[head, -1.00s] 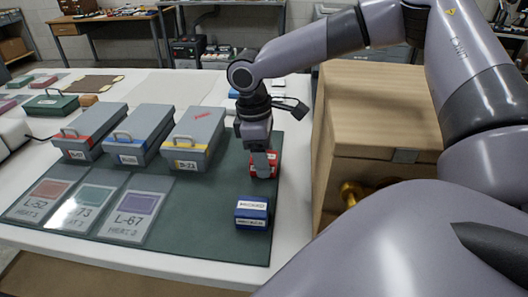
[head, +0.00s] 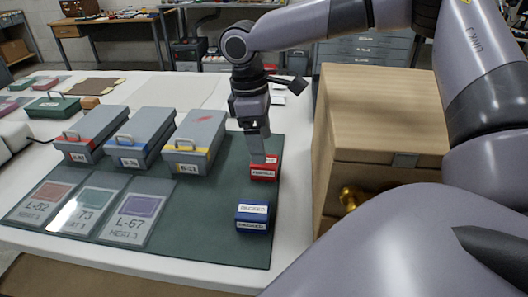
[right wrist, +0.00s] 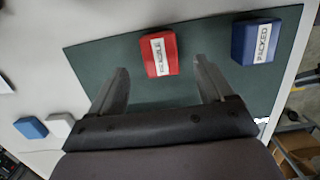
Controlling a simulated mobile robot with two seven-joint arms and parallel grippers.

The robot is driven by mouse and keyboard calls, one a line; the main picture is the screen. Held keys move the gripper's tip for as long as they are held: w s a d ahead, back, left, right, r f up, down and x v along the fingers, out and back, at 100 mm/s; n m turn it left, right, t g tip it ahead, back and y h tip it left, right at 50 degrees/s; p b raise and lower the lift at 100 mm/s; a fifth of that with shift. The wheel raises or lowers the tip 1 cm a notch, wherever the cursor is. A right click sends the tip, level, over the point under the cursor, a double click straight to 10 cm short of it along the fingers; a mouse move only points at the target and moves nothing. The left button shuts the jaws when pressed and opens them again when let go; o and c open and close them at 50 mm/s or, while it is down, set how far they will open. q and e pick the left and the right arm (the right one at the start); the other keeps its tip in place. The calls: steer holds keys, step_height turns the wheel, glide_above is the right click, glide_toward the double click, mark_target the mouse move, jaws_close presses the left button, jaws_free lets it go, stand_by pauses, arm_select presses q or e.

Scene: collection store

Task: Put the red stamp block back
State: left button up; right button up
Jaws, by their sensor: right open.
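The red stamp block (head: 264,168) with a white label stands on the dark green mat (head: 180,237), behind the blue stamp block (head: 253,217). My right gripper (head: 259,152) is just above and behind the red block, pointing down, with its fingers apart and nothing held. In the right wrist view, the red block (right wrist: 159,53) lies ahead, roughly in line with the gap between the fingertips; the blue block (right wrist: 256,41) is to its right. A fingertip covers a little of the red block's top in the head view. My left gripper is not in view.
Three grey boxes with red, blue and yellow bands, the nearest being the yellow-banded one (head: 195,143), stand left of the gripper. Three labelled cards (head: 138,217) lie before them. A wooden cabinet (head: 375,130) stands close on the right. Bare mat lies left of the blocks.

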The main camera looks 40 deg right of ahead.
step_height(320, 180, up, 6)
steer(key=shift+w+a+r, duration=0.15)
steer(key=shift+w+a, duration=0.15)
steer(key=shift+w, duration=0.05)
stand_by(0.4)
